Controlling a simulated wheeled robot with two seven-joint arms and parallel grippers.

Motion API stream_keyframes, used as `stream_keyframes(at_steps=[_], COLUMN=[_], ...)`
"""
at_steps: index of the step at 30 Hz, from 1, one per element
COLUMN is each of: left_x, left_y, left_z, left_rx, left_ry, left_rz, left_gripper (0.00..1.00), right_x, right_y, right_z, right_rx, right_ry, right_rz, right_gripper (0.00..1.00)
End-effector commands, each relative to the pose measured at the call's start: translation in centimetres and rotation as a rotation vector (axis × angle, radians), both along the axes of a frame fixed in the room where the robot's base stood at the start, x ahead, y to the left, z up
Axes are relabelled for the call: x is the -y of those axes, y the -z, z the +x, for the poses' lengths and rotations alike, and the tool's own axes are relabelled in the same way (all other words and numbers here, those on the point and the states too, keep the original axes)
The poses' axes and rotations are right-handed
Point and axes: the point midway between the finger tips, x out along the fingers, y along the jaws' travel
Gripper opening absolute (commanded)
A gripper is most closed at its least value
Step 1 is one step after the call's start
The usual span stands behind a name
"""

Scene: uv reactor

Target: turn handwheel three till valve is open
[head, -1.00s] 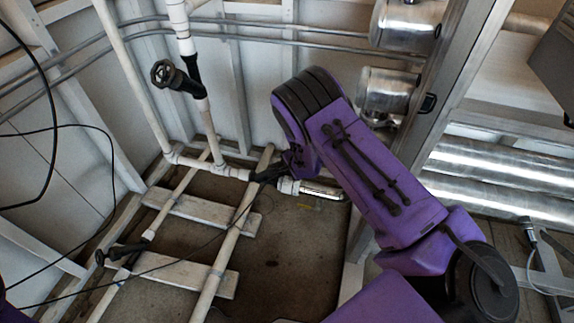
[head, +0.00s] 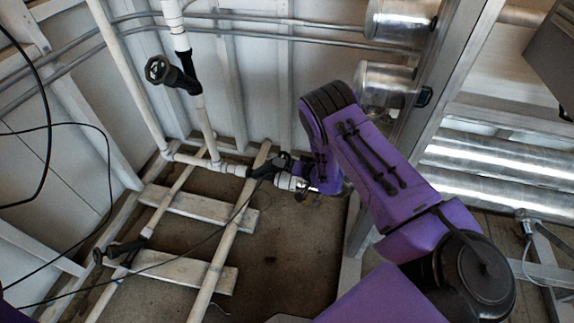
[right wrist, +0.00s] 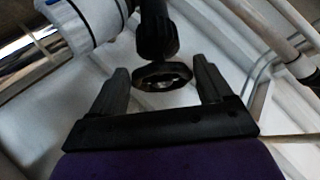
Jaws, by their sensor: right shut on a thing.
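A black handwheel (right wrist: 163,76) sits between the two fingers of my right gripper (right wrist: 162,72) in the right wrist view, on a black valve stem (right wrist: 157,30). My right gripper is shut on the wheel, with a finger at each side. In the head view its valve (head: 266,170) is on the low white pipe, and my right forearm and hand partly hide the wheel. Two other handwheels show: one on the upright pipe at upper left (head: 157,69), one at lower left (head: 98,256). No numbers are readable. My left gripper is out of view.
White pipes (head: 215,262) run low over wooden boards (head: 200,207). Black cables (head: 108,160) hang at the left. Shiny metal cylinders (head: 388,88) and a steel post (head: 440,90) stand close by my right arm.

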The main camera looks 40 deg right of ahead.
Motion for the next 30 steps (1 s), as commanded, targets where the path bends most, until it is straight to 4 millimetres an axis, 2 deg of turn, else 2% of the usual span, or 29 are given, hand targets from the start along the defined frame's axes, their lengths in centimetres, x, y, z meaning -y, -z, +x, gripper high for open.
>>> stream_keyframes(at_steps=[13, 30], left_x=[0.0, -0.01], left_y=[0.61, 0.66], left_z=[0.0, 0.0], left_rx=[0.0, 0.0], left_ry=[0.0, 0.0], left_rz=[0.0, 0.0], left_gripper=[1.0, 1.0], right_x=[0.41, 0.47], right_y=[0.48, 0.5], right_z=[-0.17, -0.21], right_rx=[0.101, 0.117], right_ry=[-0.166, -0.192], right_rz=[-0.128, -0.148], right_gripper=[0.49, 0.49])
